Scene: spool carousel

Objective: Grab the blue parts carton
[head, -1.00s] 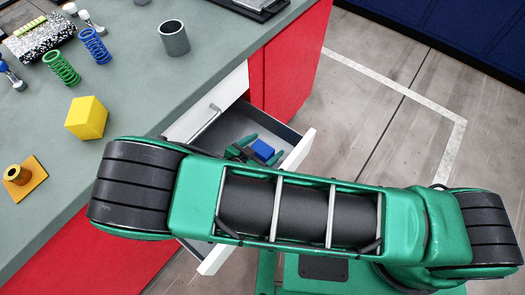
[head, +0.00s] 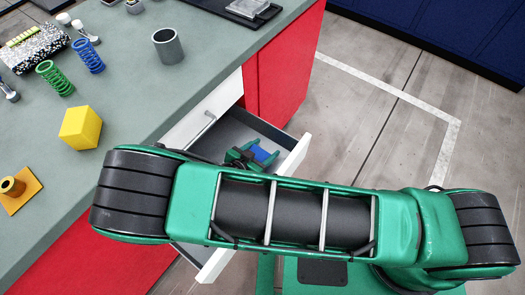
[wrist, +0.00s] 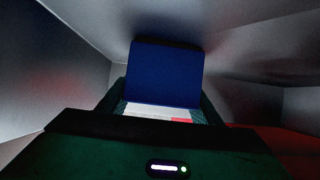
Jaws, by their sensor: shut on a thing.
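The blue parts carton (head: 262,154) is a small blue box inside the open drawer, partly hidden by my gripper. In the wrist view the carton (wrist: 165,72) shows its blue face upright, with a white and red strip at its lower edge. My gripper (head: 258,152) reaches into the drawer with its green fingers on either side of the carton, shut on it. In the wrist view my gripper (wrist: 162,112) has a finger at each side of the carton. Whether the carton touches the drawer floor cannot be told.
The open drawer (head: 291,155) has a white front and dark inner walls close around my gripper. The counter (head: 130,75) holds a yellow cube (head: 80,127), a grey cup (head: 168,45), green and blue springs and an orange block (head: 17,190). Floor at right is clear.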

